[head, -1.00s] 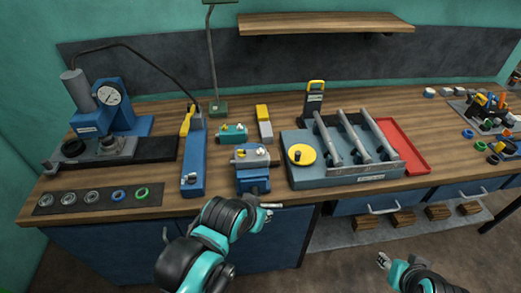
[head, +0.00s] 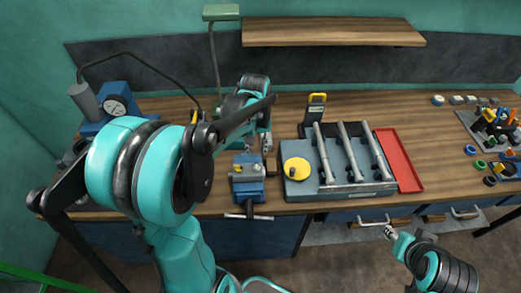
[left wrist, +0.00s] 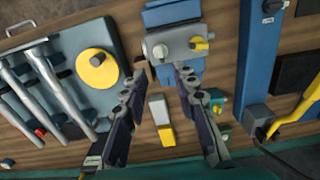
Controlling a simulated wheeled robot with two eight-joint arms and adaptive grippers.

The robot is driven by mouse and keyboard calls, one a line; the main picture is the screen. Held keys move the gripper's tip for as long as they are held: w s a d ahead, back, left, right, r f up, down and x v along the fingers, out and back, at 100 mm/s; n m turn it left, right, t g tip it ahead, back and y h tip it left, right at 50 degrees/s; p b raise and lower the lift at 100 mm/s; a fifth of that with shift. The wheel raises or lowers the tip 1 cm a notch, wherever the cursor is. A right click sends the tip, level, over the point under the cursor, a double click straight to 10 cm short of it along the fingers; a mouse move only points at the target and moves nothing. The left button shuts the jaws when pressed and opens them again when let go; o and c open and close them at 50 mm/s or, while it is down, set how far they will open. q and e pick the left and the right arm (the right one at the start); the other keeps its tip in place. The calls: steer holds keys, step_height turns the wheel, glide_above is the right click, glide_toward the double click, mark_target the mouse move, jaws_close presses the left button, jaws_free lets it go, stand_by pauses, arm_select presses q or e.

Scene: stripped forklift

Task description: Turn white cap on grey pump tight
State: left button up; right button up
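The grey pump (head: 246,177) sits on a blue vise (head: 250,192) at the bench's front edge. It also shows in the left wrist view (left wrist: 176,38), with a pale cap (left wrist: 160,52) that looks like the white one, and a yellow cap (left wrist: 201,44) beside it. My left gripper (head: 267,148) is just behind the pump, pointing down over the bench. In the left wrist view its two fingers (left wrist: 160,74) are apart and empty, with the pump beyond the tips. My right gripper (head: 389,233) is low in front of the bench, away from the pump; its fingers are too small to judge.
A grey fixture with a yellow disc (head: 296,168) and metal bars stands right of the vise, with a red tray (head: 399,160) beside it. A yellow-and-grey block (left wrist: 160,120) and a teal pump (left wrist: 216,100) lie near the fingers. My left arm hides the bench's left part.

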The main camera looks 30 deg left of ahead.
mark_target(256, 165)
arm_select(q)
step_height(256, 165, down, 8)
steer(key=shift+s+r+b, duration=0.15)
steer(key=shift+b, duration=0.6)
jaws_close()
